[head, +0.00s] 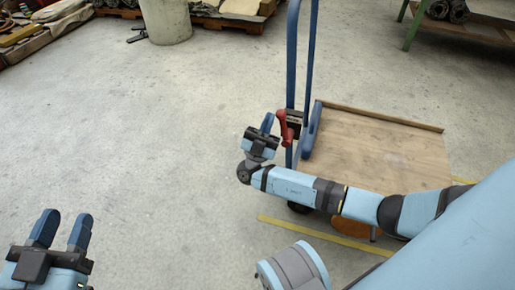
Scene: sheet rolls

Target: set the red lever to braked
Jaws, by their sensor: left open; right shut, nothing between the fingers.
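The red lever (282,127) is on the blue upright frame of a cart (378,150), near the base of the handle. It stands at a slant, with its upper end by the blue post and a dark bracket beside it. My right gripper (268,118) is shut and empty, just left of the lever. Its fingers point up and look very close to the lever; I cannot tell whether they touch it. My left gripper (66,216) is open and empty at the lower left, far from the cart.
The cart has a bare wooden deck and a tall blue handle (291,55). A yellow floor line (325,236) runs in front of it. A grey cylinder (166,20), pallets (232,20) and a green-legged table (470,28) stand at the back. The floor at left is clear.

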